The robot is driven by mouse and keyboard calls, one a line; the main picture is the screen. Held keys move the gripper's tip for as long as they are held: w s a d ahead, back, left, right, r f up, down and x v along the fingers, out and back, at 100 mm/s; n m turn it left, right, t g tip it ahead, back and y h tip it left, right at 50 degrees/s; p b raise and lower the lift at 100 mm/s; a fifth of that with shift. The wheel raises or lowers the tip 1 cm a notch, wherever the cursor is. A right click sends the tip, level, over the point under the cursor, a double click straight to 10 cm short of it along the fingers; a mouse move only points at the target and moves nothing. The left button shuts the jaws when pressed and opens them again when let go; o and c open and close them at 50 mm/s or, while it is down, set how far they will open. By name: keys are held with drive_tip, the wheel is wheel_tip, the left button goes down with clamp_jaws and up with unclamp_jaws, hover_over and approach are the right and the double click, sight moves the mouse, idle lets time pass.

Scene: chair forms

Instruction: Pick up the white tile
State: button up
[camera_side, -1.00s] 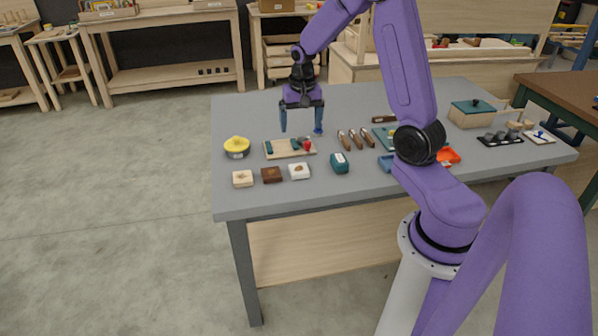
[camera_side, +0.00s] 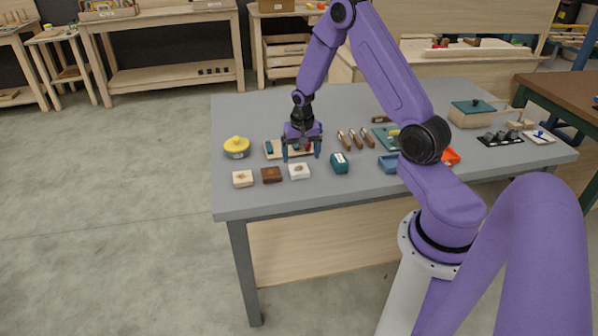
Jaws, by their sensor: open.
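The white tile (camera_side: 299,172) is a small square block with a dark mark on its top. It lies on the grey table near the front edge, at the right end of a row with a pale wooden tile (camera_side: 243,179) and a dark brown tile (camera_side: 271,175). My gripper (camera_side: 301,157) is open, pointing down, with its fingers spread left and right. In the picture the fingertips are just above and behind the white tile; I cannot tell their exact height. The gripper hides part of the wooden board behind it.
A yellow-topped round tin (camera_side: 236,147) stands left of the wooden board (camera_side: 274,154). A dark green box (camera_side: 340,163) stands close right of the white tile. Several wooden-handled tools (camera_side: 356,138) lie farther right. The table's (camera_side: 240,205) front strip is clear.

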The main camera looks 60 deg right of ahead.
sight(299, 168)
drive_tip(key=shift+w+d+f, duration=0.1)
drive_tip(key=shift+w+f, duration=0.1)
drive_tip(key=shift+f, duration=1.15)
drive_tip(key=shift+w+f, duration=0.15)
drive_tip(key=shift+f, duration=1.15)
drive_tip(key=c, duration=1.2)
drive_tip(key=shift+c, duration=0.2)
drive_tip(key=shift+r, duration=0.15)
